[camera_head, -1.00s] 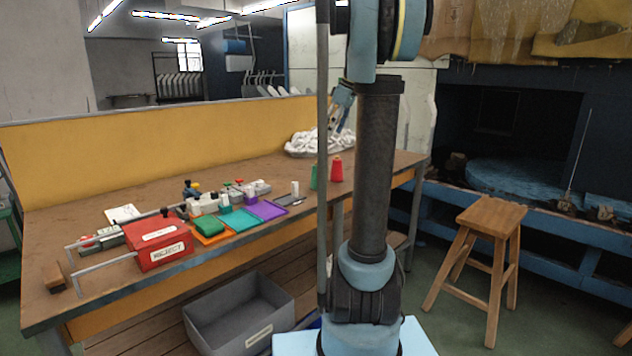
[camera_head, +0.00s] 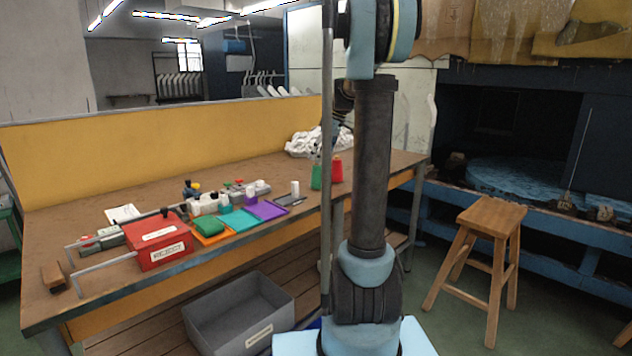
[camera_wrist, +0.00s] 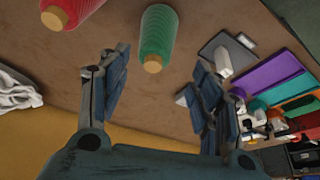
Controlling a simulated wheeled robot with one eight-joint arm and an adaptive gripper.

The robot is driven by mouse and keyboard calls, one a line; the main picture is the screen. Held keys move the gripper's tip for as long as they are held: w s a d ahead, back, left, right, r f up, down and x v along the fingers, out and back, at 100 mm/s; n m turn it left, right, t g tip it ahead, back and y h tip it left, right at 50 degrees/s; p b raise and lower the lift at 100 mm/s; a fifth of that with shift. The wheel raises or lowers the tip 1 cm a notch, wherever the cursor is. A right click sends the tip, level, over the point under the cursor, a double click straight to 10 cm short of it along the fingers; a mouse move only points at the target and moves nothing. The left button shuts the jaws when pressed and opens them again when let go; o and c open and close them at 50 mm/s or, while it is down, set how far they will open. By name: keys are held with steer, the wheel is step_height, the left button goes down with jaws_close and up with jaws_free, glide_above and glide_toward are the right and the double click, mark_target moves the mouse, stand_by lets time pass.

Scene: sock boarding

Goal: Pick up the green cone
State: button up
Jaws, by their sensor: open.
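The green cone (camera_wrist: 157,36) shows at the top middle of the wrist view, just beyond the open fingers and between their lines. In the head view the green cone (camera_head: 316,178) stands on the workbench, partly hidden by a thin vertical pole. My gripper (camera_wrist: 160,95) is open and empty, its two fingers apart on either side of the cone's near end, not touching it. In the head view my gripper is mostly hidden behind my arm.
A red cone (camera_head: 337,169) stands close beside the green one. White cloth (camera_head: 308,143) lies heaped behind them on the workbench (camera_head: 120,190). To the left are coloured trays (camera_head: 266,210) and a red reject box (camera_head: 157,240). A wooden stool (camera_head: 492,217) stands right.

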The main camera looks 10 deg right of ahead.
mark_target(317, 175)
steer(key=shift+w+x, duration=0.2)
steer(key=shift+x, duration=1.1)
steer(key=shift+w+x, duration=0.15)
steer(key=shift+x, duration=1.2)
steer(key=shift+d, duration=0.15)
jaws_close()
steer(key=shift+r, duration=0.1)
